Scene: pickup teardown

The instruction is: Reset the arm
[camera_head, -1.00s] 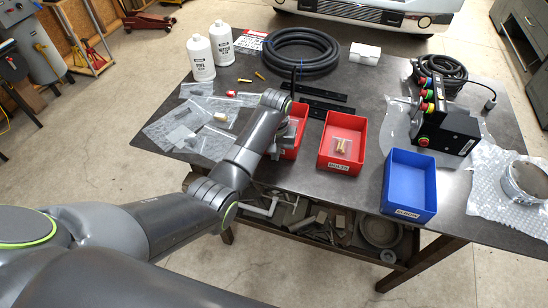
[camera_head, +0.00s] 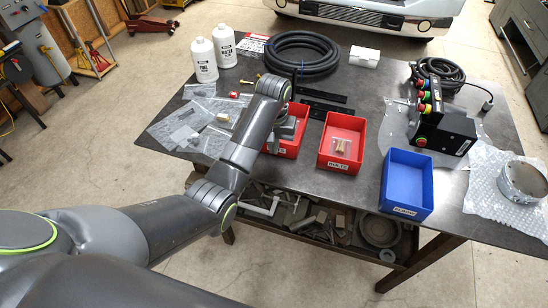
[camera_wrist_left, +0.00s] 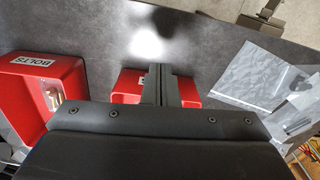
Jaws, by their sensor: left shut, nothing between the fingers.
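My left arm reaches from the left over the table's front edge. Its gripper (camera_head: 275,143) is by the left red bin (camera_head: 296,145), partly hidden behind my wrist in the head view. In the left wrist view the two fingers (camera_wrist_left: 160,70) are together, with nothing between them, over or beside that red bin (camera_wrist_left: 127,88). The exact height above the bin cannot be told. My right gripper is in neither view.
The red BOLTS bin (camera_head: 341,142) holds a bag of brass pieces, and a blue bin (camera_head: 408,184) stands to its right. Plastic bags (camera_head: 193,122), white bottles (camera_head: 204,60), a coiled hose (camera_head: 301,54) and a black control box (camera_head: 443,130) lie around.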

